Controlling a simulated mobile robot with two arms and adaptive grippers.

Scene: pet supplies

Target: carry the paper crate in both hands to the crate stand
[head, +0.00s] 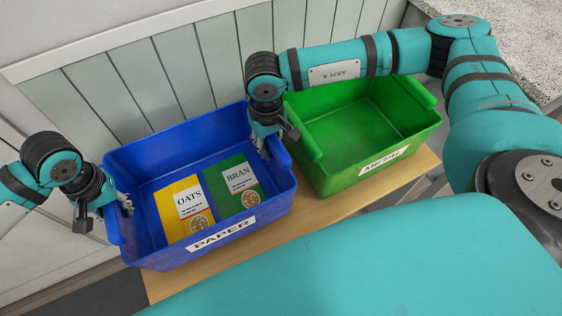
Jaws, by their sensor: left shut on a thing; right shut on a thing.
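The paper crate (212,260) is blue with a white PAPER label on its front wall. It holds a yellow OATS box (175,212) and a green BRAN box (228,190), lying flat side by side. My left gripper (124,207) is shut on the crate's left rim. My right gripper (268,146) is shut on the crate's right rim, its arm reaching across from the right. The crate is over the wooden surface; whether its bottom touches the wood is hidden. I cannot make out a separate crate stand.
A green crate (400,158) labelled METAL stands close to the right of the paper crate, looking empty, on the wooden bench (325,208). A panelled wall (140,85) rises behind. A speckled counter (522,35) is at the top right.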

